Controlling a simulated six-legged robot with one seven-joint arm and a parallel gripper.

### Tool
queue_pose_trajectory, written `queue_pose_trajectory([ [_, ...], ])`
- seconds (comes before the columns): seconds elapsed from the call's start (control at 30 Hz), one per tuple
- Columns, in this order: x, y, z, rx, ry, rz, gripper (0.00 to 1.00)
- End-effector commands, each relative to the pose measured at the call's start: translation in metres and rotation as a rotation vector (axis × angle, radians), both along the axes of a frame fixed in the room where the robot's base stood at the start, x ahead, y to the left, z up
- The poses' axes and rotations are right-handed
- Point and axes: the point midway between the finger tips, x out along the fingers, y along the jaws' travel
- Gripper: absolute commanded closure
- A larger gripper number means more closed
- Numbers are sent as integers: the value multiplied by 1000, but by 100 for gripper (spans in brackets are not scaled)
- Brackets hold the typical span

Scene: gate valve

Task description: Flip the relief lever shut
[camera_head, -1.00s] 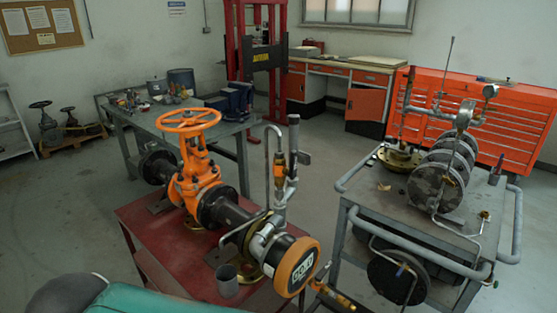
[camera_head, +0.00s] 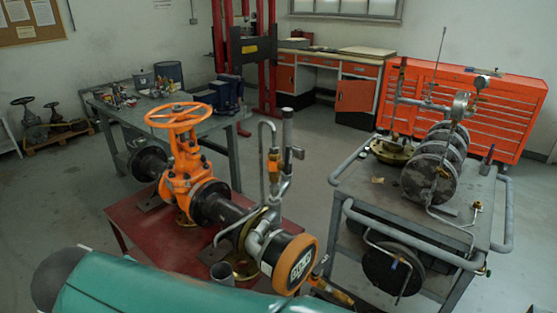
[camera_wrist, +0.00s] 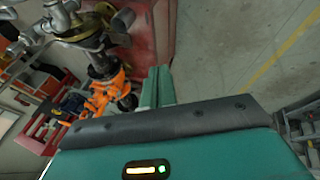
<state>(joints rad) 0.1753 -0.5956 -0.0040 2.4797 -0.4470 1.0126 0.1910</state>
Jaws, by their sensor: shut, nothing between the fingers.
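An orange gate valve with a round handwheel (camera_head: 180,115) stands on a black pipe over a red table. To its right, thin grey pipework rises with a brass-coloured relief valve (camera_head: 273,167). A small grey lever-like piece (camera_head: 297,153) sticks out to the right of the upright pipe; I cannot tell surely that it is the relief lever. In the wrist view, my gripper (camera_wrist: 160,75) shows as two teal fingers close together, shut and empty. It points toward the floor and red table side, apart from the pipework (camera_wrist: 85,25) at upper left.
The red table (camera_head: 130,222) carries the pipe, which ends in an orange-rimmed cap (camera_head: 294,263). A grey trolley (camera_head: 340,200) with metal discs stands close on the right. A workbench (camera_head: 110,108) is behind left. Floor between table and trolley is narrow.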

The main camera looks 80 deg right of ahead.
Motion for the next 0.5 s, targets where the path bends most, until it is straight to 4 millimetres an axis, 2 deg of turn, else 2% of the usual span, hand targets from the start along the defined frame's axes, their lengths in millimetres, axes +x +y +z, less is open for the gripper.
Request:
queue_pose_trajectory([
  [0.03,-9,-33,-3,-84,68,-72,100],
  [0.2,-42,-131,11,-395,260,-264,100],
  [0.4,-77,-223,44,-760,445,-399,100],
  [0.5,-86,-254,59,-910,501,-418,100],
])
